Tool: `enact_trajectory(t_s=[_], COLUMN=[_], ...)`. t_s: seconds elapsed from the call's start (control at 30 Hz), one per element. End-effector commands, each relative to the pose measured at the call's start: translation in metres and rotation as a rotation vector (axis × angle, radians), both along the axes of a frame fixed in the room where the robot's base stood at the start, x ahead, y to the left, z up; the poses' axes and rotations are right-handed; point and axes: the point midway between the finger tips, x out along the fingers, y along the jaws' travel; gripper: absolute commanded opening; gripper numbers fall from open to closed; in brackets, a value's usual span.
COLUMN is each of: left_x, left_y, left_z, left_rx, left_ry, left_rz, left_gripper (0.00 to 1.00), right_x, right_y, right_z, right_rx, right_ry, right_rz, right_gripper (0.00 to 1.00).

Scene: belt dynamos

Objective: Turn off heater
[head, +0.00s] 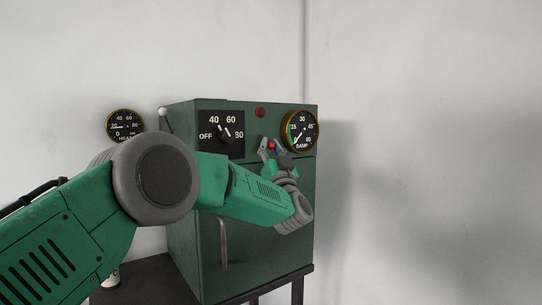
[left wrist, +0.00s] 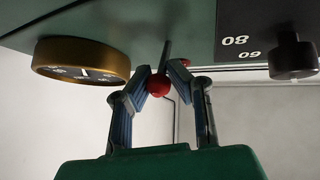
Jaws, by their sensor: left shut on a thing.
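The heater is a dark green metal cabinet (head: 265,215). A dial plate (head: 207,121) on its front reads OFF, 40, 60, 80, with a black knob (head: 225,134) whose exact setting I cannot tell. To the right of the dial is a small lever with a red ball tip (head: 271,146); the ball also shows in the left wrist view (left wrist: 158,86). My left gripper (head: 272,150) is shut on the red-tipped lever, with its fingers on both sides of it. In the left wrist view the black knob (left wrist: 291,55) is at the right, apart from the fingers. My right gripper is out of view.
A brass-rimmed DAMP gauge (head: 299,131) sits close to the right of the lever. A red lamp (head: 260,112) is above it. A vertical handle (head: 223,243) is on the cabinet door. Another round gauge (head: 125,125) hangs on the wall at left. The wall at right is bare.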

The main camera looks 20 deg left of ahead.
Motion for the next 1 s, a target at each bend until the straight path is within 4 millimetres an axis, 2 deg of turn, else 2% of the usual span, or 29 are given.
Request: enact_trajectory(t_s=[0.03,0.33,0.4,0.43,0.77,1.0], left_x=[0.001,0.001,0.001,0.001,-0.001,-0.021], left_y=[-0.003,-0.004,-0.004,-0.004,-0.002,-0.017], left_z=[-0.005,-0.004,-0.004,-0.004,-0.003,-0.023], left_rx=[0.011,0.018,0.018,0.018,0.016,0.018], left_ry=[-0.001,-0.003,-0.002,-0.003,-0.007,-0.004], left_rz=[-0.007,-0.008,-0.008,-0.008,-0.004,-0.008], left_gripper=[0.00,0.00,0.32,0.39,0.39,0.39], right_x=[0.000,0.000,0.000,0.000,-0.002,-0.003], right_y=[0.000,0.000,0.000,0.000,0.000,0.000], right_z=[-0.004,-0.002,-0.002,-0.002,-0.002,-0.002], right_rx=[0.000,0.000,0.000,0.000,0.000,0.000], right_ry=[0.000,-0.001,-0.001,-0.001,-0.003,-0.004], right_rz=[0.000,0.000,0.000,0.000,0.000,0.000], right_gripper=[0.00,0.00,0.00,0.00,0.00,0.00])
